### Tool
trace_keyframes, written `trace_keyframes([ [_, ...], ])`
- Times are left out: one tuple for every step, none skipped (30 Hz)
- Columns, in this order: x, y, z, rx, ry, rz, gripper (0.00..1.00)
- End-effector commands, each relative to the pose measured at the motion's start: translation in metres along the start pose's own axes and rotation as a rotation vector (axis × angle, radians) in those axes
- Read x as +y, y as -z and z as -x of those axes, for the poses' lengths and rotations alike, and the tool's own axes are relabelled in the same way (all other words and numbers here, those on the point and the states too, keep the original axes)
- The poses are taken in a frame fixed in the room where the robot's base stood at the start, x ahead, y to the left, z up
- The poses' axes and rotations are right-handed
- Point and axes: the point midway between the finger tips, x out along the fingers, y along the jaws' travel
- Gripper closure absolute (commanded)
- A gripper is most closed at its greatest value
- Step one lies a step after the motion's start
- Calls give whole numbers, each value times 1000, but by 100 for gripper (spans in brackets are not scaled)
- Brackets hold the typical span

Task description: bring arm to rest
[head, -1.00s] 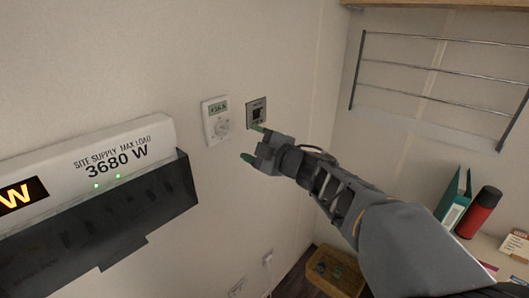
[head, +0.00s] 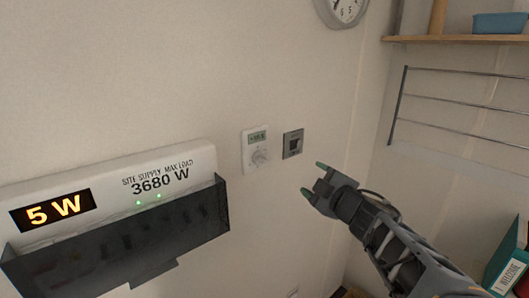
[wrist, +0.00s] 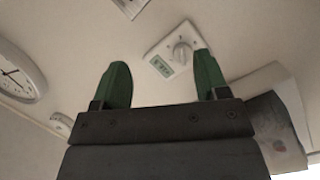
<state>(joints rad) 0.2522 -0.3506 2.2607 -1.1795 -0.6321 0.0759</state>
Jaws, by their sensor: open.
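My gripper (head: 313,178) is open and empty, with green-tipped fingers apart. In the head view it is in front of the wall, below and to the right of the switch plate (head: 292,143), and apart from it. In the wrist view my gripper (wrist: 160,85) shows both fingers with nothing between them. My arm reaches in from the lower right of the head view.
A white thermostat (head: 255,149) with a dial is on the wall; it also shows in the wrist view (wrist: 174,51). A supply box (head: 110,190) reading 5 W and 3680 W is at left. A rail rack (head: 465,105), shelf (head: 460,39) and clock (head: 342,10) are at right and above.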

Motion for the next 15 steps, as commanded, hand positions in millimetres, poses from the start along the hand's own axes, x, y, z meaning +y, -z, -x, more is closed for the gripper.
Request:
trace_keyframes([
  [3, -21, 2, -111, -38, -55, 32],
  [5, -34, 6, -187, -64, -95, 32],
  [5, -51, 13, -289, -95, -156, 32],
  [3, -63, 19, -367, -113, -205, 32],
  [0, -74, 26, -443, -127, -257, 32],
  [-8, -86, 37, -543, -138, -330, 32],
  [-15, -94, 46, -614, -141, -386, 32],
  [-24, -101, 55, -683, -138, -443, 32],
  [-37, -107, 67, -770, -127, -520, 32],
  [-48, -110, 77, -832, -113, -576, 32],
  [-60, -112, 86, -889, -95, -631, 32],
  [-76, -111, 97, -959, -64, -703, 32],
  [-88, -109, 105, -1006, -37, -754, 32],
  [-100, -106, 113, -1050, -7, -804, 32],
  [-115, -101, 123, -1099, 34, -865, 32],
])
